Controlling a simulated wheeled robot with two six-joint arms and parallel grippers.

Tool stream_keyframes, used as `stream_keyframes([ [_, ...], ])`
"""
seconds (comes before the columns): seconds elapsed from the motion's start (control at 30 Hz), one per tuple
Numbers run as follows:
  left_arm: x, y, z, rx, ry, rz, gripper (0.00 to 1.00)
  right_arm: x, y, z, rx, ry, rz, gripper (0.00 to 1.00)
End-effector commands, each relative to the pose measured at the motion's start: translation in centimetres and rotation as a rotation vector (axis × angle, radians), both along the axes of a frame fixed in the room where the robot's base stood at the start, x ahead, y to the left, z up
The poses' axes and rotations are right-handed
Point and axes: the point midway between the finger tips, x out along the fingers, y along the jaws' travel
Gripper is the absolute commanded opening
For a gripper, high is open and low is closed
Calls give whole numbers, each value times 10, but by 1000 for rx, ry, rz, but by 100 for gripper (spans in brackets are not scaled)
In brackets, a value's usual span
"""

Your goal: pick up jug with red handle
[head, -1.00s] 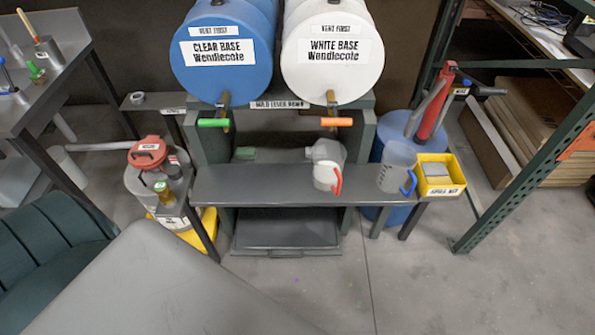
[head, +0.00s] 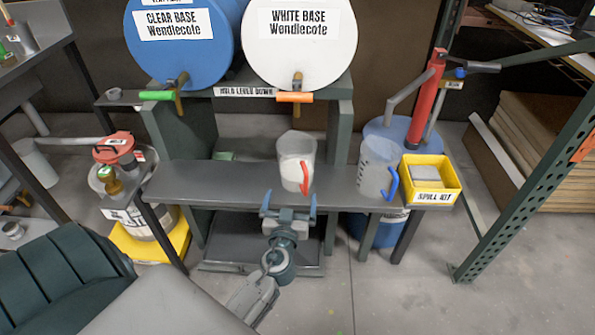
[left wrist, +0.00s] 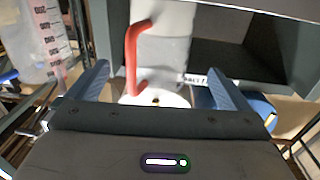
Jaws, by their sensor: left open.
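The jug with the red handle (head: 290,160) stands upright on the grey bench shelf (head: 225,190), below the white drum. Its red handle (head: 305,177) faces the front right. My left gripper (head: 289,199) is open and empty, in front of the jug at the shelf's front edge. In the left wrist view, the red handle (left wrist: 132,55) and pale jug body (left wrist: 167,42) show ahead between the spread fingers (left wrist: 160,88); the jug's far side is hidden. I see no contact between fingers and handle. My right gripper is not in view.
A clear jug with a blue handle (head: 375,168) stands to the right, beside a yellow spill-kit bin (head: 430,190). Above are the orange lever (head: 294,97) and green lever (head: 156,95). The shelf left of the red-handled jug is clear.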

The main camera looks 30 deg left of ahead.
Motion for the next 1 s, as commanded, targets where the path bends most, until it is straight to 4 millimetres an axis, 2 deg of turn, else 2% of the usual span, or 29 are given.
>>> stream_keyframes([
  [0.13, 23, 12, 3, 1, 0, -1, 100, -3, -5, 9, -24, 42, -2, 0],
  [0.37, 40, 21, 2, 0, 2, 0, 100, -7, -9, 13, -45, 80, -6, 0],
  [0.57, 66, 35, 3, 3, 3, 0, 100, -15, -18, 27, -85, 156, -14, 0],
  [0.7, 80, 42, 1, 1, 3, -1, 100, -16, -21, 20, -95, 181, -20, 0],
  [1.0, 84, 44, -1, 0, 3, -1, 98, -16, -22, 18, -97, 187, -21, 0],
])
